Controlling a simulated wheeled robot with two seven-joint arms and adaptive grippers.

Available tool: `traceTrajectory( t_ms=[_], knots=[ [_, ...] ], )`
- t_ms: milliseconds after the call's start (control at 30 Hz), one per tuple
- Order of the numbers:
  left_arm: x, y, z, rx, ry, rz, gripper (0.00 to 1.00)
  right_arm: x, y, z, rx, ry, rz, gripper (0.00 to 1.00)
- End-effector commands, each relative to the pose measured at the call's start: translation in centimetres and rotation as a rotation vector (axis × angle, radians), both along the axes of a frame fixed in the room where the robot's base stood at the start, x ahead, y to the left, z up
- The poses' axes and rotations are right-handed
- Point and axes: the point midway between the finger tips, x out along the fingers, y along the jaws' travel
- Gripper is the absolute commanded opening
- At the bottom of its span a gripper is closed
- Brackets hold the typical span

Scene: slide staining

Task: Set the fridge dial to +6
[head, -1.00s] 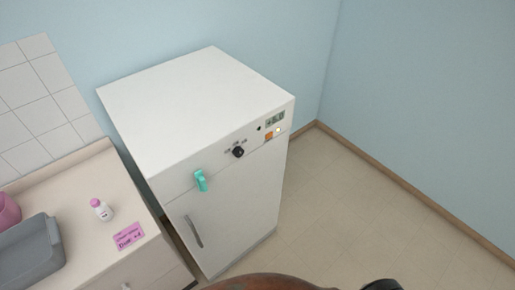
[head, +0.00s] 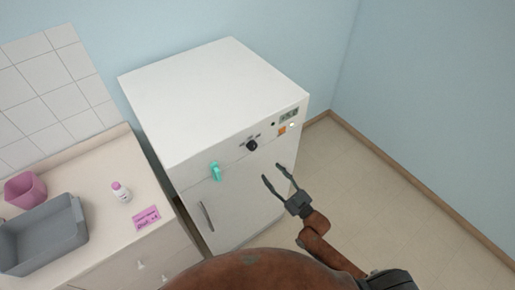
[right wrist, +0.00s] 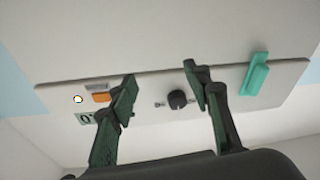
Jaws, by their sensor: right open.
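The fridge (head: 245,200) is a white upright cabinet with a control panel along the top of its front. A black round dial (head: 252,146) sits mid-panel with small marks around it; its setting is too small to read. It also shows in the right wrist view (right wrist: 177,99), between the fingers in the picture. A small display (head: 289,116) is at the panel's right; its digits are blurred. My right gripper (head: 271,171) is open and empty, in front of the fridge, below and right of the dial, apart from it. My left gripper is out of view.
A teal handle (head: 216,172) juts from the panel left of the dial. The counter at left holds a grey tray (head: 80,240), pink cup (head: 25,189), small bottle (head: 121,193) and pink card (head: 146,218). Floor at right is clear.

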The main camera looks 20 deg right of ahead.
Motion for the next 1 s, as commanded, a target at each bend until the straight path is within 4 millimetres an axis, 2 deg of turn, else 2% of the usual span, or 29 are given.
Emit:
traceTrajectory(
  t_ms=[33, 100, 200, 367, 700, 1000],
  knots=[
    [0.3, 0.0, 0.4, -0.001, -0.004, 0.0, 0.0, -0.4, 0.8, 3.0, 0.019, -0.049, 0.022, 0.45],
    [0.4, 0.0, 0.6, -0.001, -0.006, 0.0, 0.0, -0.8, 1.5, 5.8, 0.044, -0.098, 0.04, 0.45],
    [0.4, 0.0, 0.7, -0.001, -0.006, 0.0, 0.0, -1.1, 2.1, 7.9, 0.062, -0.134, 0.054, 0.45],
    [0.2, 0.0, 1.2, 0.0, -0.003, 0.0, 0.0, 0.1, 2.9, 9.1, 0.068, -0.143, 0.058, 0.45],
    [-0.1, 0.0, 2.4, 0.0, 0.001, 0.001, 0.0, 4.2, 5.0, 10.8, 0.066, -0.142, 0.056, 0.45],
    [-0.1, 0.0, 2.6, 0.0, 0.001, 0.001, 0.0, 5.1, 5.5, 11.0, 0.064, -0.139, 0.056, 0.45]
  ],
)
